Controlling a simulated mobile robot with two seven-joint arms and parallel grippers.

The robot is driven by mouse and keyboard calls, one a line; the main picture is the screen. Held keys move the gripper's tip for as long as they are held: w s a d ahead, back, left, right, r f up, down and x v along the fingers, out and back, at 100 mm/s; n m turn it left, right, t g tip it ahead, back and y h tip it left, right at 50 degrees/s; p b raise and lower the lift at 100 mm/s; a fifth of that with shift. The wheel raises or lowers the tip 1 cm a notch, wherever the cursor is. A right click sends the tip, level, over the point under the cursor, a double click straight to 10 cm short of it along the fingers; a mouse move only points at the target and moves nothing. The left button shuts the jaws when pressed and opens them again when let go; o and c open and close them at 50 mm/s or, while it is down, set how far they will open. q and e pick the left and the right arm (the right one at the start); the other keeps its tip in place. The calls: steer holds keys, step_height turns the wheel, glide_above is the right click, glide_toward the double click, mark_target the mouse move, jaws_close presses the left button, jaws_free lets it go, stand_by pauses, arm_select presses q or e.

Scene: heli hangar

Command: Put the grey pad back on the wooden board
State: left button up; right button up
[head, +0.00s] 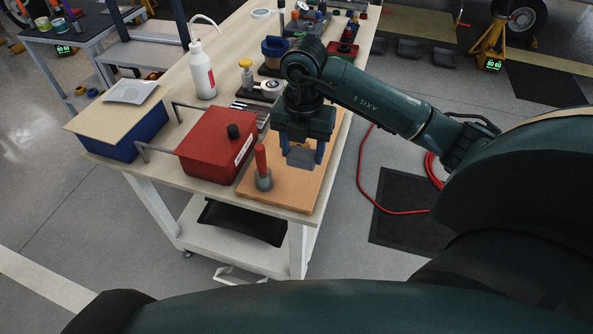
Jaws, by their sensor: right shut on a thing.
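The grey pad (301,158) is a small dark grey block between the fingers of my right gripper (302,152). The gripper points down and is shut on the pad. The wooden board (285,191) lies flat at the front right corner of the workbench, below the gripper. The pad appears over the board's middle; I cannot tell whether it touches the wood. A red peg in a grey round base (264,180) stands on the board's front left part. My gripper hides part of the board's far end. My left gripper is not in view.
A red box (215,144) with a black knob sits left of the board. A red hose (385,209) lies on the floor.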

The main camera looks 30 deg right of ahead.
steer(key=shift+s+f, duration=0.1)
steer(key=shift+f, duration=3.5)
steer(key=shift+f, duration=0.2)
steer(key=o, duration=0.9)
